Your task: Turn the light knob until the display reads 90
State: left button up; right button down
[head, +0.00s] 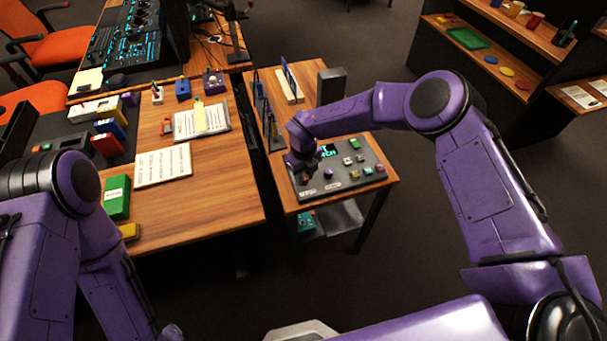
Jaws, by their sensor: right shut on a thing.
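The control panel (340,187) is a grey slab with several small coloured knobs and buttons, lying on a small wooden side table (379,153). Its dark display (329,151) shows cyan characters, partly covered by my right gripper and too small to read surely. My right gripper (300,169) points down at the panel's back left corner, shut on the light knob. The fingers and wrist hide the knob, so its setting does not show. My left arm comes in at the lower left, and its gripper is out of the picture.
Upright blue and white boards (289,82) and a dark box (331,86) stand behind the panel. The large desk (222,191) to the left holds papers, a green box (117,197) and several small items. Shelves stand at the upper right. The floor to the right is clear.

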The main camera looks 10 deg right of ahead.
jog(key=m+b, duration=0.3)
jog(key=shift+w+f, duration=0.1)
jog(key=shift+f, duration=0.05)
jog(key=m+b, duration=0.5)
jog(key=m, duration=0.1)
jog(key=shift+m, duration=0.4)
jog(key=m+b, duration=0.4)
jog(key=m, duration=0.1)
jog(key=shift+r+m+b, duration=0.15)
jog(key=shift+m+b, duration=0.85)
jog(key=shift+m, duration=0.15)
jog(key=shift+r+m+b, duration=0.1)
jog(key=shift+m+b, duration=0.85)
jog(key=shift+m, duration=0.2)
jog(key=c, duration=0.8)
grip_release()
jog(key=shift+c, duration=0.2)
